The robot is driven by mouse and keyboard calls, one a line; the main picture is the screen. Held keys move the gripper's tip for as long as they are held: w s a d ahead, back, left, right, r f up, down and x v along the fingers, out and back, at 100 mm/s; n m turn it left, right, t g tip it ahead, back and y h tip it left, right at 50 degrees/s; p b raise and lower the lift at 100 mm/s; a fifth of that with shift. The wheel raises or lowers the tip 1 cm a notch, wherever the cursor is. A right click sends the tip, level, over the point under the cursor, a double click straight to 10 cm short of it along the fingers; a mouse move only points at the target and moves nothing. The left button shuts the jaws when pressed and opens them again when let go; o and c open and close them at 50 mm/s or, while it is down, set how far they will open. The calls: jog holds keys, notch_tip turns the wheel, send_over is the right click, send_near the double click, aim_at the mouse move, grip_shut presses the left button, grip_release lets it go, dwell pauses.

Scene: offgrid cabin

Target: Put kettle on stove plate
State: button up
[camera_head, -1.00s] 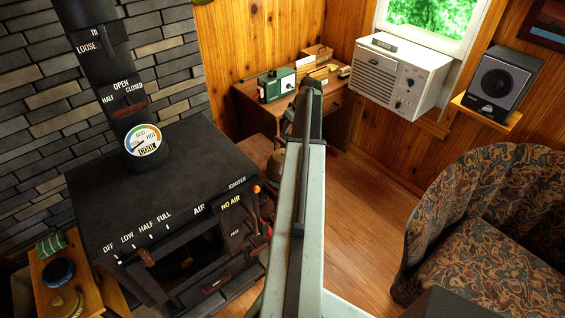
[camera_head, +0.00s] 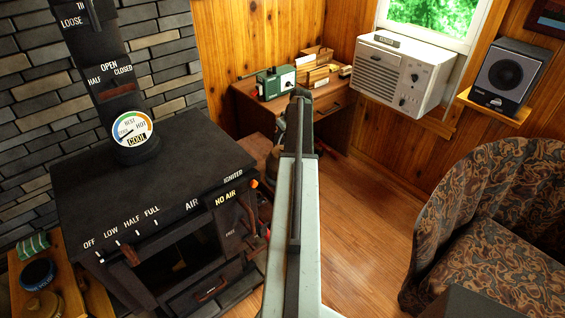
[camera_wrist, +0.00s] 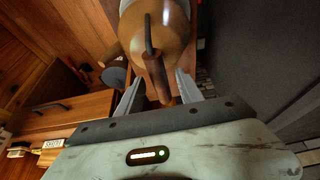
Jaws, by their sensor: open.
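The kettle (camera_wrist: 160,28) is a rounded copper-brown body at the top middle of the wrist view, partly cut off by the frame edge. Its brown handle (camera_wrist: 155,72) points down between the fingers of my gripper (camera_wrist: 155,95). The fingers are open, one on each side of the handle, with no clear contact. In the head view my arm hides most of the gripper and the kettle. The stove (camera_head: 150,175) is black with a flat, bare top, left of my arm. Its dark surface seems to fill the right of the wrist view (camera_wrist: 245,45).
A round gauge (camera_head: 132,128) on the stove pipe reads cool. A wooden desk (camera_head: 245,100) with a green device (camera_head: 276,83) stands behind. A patterned armchair (camera_head: 480,220) is at the right. Wooden floor (camera_head: 370,220) lies open between. A small side table (camera_head: 75,295) is at the lower left.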

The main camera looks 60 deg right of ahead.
grip_shut()
jog(key=shift+r+p, duration=0.85)
jog(key=shift+p, duration=0.05)
jog(key=shift+r+p, duration=1.6)
jog(key=shift+r, duration=0.1)
